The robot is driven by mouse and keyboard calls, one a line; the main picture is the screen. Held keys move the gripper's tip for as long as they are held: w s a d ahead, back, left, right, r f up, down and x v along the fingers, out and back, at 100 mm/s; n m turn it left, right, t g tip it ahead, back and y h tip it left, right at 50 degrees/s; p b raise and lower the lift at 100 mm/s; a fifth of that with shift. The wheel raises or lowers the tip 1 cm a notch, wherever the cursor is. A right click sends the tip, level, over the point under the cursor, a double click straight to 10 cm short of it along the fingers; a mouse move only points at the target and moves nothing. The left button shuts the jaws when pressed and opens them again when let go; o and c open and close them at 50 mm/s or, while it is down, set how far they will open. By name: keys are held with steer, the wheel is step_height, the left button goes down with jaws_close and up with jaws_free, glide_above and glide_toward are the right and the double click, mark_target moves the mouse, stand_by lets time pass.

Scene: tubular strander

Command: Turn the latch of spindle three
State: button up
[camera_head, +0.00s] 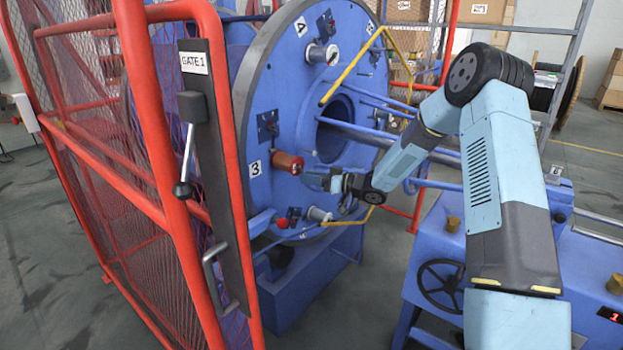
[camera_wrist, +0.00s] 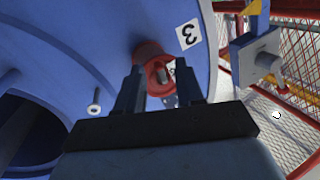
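The number 3 label (camera_head: 255,168) is on the blue disc, beside a red-brown spindle or spool (camera_head: 287,162). A dark plate with small fittings (camera_head: 267,125) is above the spool; I cannot tell if it is the latch. In the wrist view, the label (camera_wrist: 188,34) is upside down next to the red spool (camera_wrist: 150,58), whose end holds a small grey part. My gripper (camera_head: 316,180) is just right of and below the spool. In the wrist view, its fingers (camera_wrist: 159,76) are apart, with the spool's end seen between them. I cannot tell whether they touch it.
The red mesh gate (camera_head: 150,130), with a lever (camera_head: 187,160), stands left of the disc. A yellow bar (camera_head: 350,68) and blue tubes (camera_head: 400,110) run near the disc's hole. A silver spindle (camera_head: 318,214) is below. A handwheel cabinet (camera_head: 430,230) stands at front right.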

steer(key=shift+a, duration=0.15)
steer(key=shift+c, duration=0.2)
jaws_close()
steer(key=shift+f, duration=0.1)
steer(key=shift+w+a+f+n+t+y, duration=0.15)
steer(key=shift+f+n+t+y, duration=0.1)
steer(key=shift+y, duration=0.4)
steer(key=shift+w+a+f+n+t+y, duration=0.15)
steer(key=shift+n+t+y, duration=0.1)
steer(key=shift+y, duration=0.4)
steer(key=shift+o, duration=0.2)
jaws_free()
